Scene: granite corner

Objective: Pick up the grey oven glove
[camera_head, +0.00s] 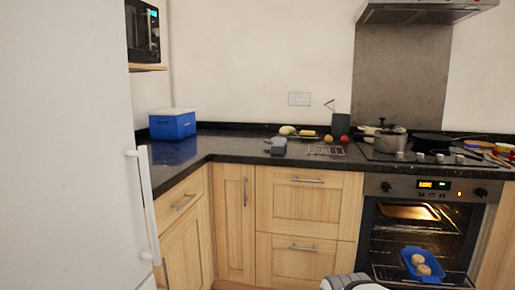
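A small dark grey object (277,146), which looks like the grey oven glove, lies on the dark granite worktop (225,149) near its front edge, just right of the inner corner. It is too small to make out its thumb or cuff. A rounded white and grey part at the bottom edge of the picture seems to be my own arm. My gripper's fingers do not show, and nothing in view touches the grey object.
A blue and white cool box (172,124) stands in the left corner. A wire rack (326,149) lies right of the grey object. Pots (390,139) stand on the hob. The oven (420,236) is open, with a blue dish (423,264) inside. A white fridge (65,150) fills the left.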

